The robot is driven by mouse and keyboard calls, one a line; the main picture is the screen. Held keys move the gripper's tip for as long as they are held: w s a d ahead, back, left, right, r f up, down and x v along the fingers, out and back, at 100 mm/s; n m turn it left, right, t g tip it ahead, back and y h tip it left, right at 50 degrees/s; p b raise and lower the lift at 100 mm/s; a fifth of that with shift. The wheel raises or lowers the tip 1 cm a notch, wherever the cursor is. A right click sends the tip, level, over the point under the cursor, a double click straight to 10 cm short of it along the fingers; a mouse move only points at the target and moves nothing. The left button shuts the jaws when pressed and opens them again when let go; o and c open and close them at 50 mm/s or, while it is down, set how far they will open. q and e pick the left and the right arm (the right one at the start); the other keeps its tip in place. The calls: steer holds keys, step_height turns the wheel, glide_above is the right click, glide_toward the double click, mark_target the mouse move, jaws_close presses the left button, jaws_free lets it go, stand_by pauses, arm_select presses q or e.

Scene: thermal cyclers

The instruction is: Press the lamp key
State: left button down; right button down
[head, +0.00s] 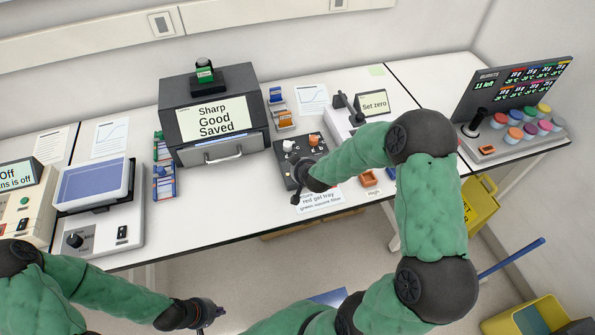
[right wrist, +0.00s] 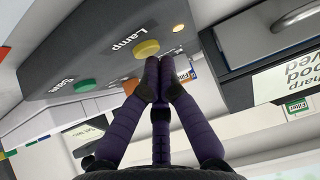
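The lamp key is a round yellow button (right wrist: 146,48) beside the word "Lamp" on a dark control box in the right wrist view. The box (head: 283,172) is in the middle of the table in the head view, partly covered by my right arm. My right gripper (right wrist: 160,62) has its purple fingers together with nothing between them. Its tips are right by the yellow key; I cannot tell whether they touch. In the head view my right gripper is mostly hidden by the arm. My left gripper (head: 215,312) is low in front of the table, too small to read.
A green "Save" button (right wrist: 84,86) and an orange button (right wrist: 131,86) are near the lamp key.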

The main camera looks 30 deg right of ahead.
steer(key=shift+f, duration=0.35)
stand_by(0.7)
stand_by(0.4)
steer(key=shift+r+p, duration=0.45)
steer(key=shift+r, duration=0.3)
steer(key=shift+r, duration=0.15)
step_height(320, 180, up, 5)
steer(key=p, duration=0.4)
steer(key=shift+p, duration=0.35)
stand_by(0.3)
